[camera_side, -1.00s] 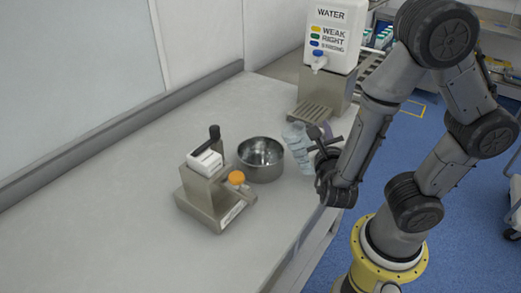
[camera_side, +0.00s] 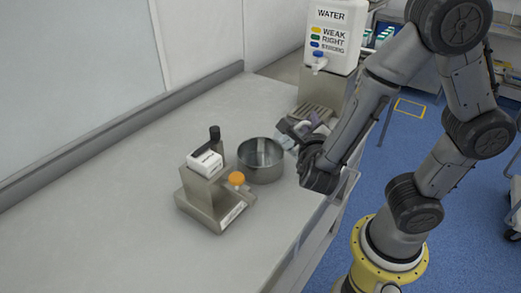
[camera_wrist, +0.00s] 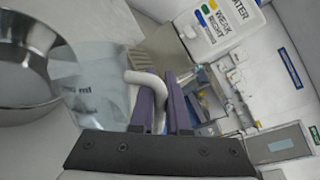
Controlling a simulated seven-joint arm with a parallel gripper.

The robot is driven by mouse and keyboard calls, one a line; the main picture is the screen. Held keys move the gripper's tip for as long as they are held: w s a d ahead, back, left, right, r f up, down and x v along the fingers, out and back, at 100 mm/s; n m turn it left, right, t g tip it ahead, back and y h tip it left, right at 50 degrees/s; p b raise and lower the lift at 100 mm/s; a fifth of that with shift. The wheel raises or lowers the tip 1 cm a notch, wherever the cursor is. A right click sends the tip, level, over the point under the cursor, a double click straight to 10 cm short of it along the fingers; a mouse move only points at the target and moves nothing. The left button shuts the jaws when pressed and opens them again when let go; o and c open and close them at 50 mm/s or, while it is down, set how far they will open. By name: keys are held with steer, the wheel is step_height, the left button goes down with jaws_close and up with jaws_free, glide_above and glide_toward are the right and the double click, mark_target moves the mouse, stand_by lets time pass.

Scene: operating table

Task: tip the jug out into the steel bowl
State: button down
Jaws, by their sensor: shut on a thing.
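The steel bowl (camera_side: 262,175) stands upright on the table in the side view. In the wrist view the bowl (camera_wrist: 25,104) is cut off by the left edge. A clear jug (camera_side: 287,142) is tilted over toward the bowl's right rim and is partly hidden by my gripper (camera_side: 303,128). In the wrist view the jug (camera_wrist: 95,92) has its mouth end by the bowl's rim. My gripper (camera_wrist: 160,90) is shut on the jug's pale handle (camera_wrist: 135,77) with purple fingers. A light streak shows inside the bowl; I cannot tell whether it is liquid or reflection.
A steel stand (camera_side: 205,207) with a white box (camera_side: 205,163) and an orange cap (camera_side: 236,178) is close left of the bowl. A water dispenser (camera_side: 331,40) stands behind. The table (camera_side: 100,210) is clear at the front left.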

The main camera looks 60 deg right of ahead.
steer(key=shift+w+a+f+n+g, duration=0.15)
steer(key=shift+w+n, duration=0.1)
steer(key=shift+n, duration=0.35)
steer(key=shift+w+a+r+n+g, duration=0.15)
steer(key=shift+w+n, duration=0.1)
steer(key=shift+n, duration=0.35)
stand_by(0.6)
steer(key=shift+w+r+n+g+b, duration=0.3)
steer(key=shift+w+r+n+b, duration=0.15)
steer(key=shift+n+b, duration=0.2)
stand_by(0.4)
steer(key=shift+w+a+r+n+g, duration=0.15)
steer(key=shift+w+a+n, duration=0.1)
steer(key=shift+w, duration=0.15)
steer(key=shift+w+a+r+n+g, duration=0.15)
steer(key=shift+w+n, duration=0.1)
steer(key=shift+w, duration=0.15)
steer(key=shift+w+a+r+n, duration=0.15)
steer(key=shift+w+n, duration=0.1)
steer(key=shift+w, duration=0.15)
steer(key=shift+w+a+r+n+h+b, duration=0.2)
steer(key=shift+w+r+n+b, duration=0.1)
steer(key=shift+w+n, duration=0.2)
steer(key=shift+w+a+r+n+h+b, duration=0.15)
steer(key=shift+w+r+n+b, duration=0.2)
steer(key=shift+n, duration=0.25)
stand_by(1.9)
